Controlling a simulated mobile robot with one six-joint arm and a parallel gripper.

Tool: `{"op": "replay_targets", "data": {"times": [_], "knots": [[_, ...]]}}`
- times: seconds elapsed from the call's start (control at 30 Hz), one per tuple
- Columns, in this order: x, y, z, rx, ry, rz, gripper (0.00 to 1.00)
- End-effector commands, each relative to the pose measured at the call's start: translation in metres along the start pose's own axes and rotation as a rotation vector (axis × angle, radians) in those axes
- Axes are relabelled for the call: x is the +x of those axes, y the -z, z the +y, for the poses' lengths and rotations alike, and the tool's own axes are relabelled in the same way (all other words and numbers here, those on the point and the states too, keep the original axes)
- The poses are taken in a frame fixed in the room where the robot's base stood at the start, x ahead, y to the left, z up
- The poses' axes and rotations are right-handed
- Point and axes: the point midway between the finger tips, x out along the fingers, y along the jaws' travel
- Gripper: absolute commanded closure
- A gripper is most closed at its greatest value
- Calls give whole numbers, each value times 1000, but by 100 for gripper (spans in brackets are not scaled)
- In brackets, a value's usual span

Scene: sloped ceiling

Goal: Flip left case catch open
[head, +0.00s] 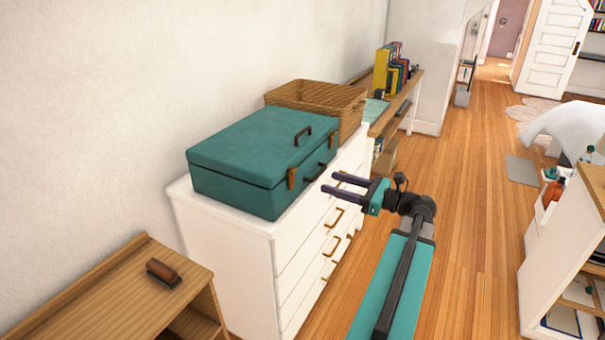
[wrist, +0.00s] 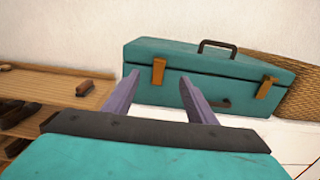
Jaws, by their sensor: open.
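A teal case (head: 255,157) lies closed on top of a white dresser (head: 240,232). Two orange-brown catches show on its front: the left catch (head: 291,178) and the right catch (head: 333,138). Both lie against the front face and look closed. In the wrist view the case (wrist: 200,68) shows its left catch (wrist: 159,71) above the gap between my fingers, and its right catch (wrist: 266,87) to the right. My gripper (head: 335,183) is open and empty. Its fingers point at the case front, apart from the left catch.
A wicker basket (head: 315,100) stands behind the case on the dresser. A wooden shelf unit (head: 120,290) with a brown brush (head: 163,272) stands at the lower left. A white shelf (head: 565,250) stands at the right. The wooden floor between is clear.

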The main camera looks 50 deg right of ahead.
Motion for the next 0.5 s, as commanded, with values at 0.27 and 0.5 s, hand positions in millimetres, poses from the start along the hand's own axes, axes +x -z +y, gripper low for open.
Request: {"op": "replay_targets", "data": {"times": [0.27,0.5], "knots": [[35,-1,0,1,-2,0,49],[65,-1,0,1,-1,0,49]]}}
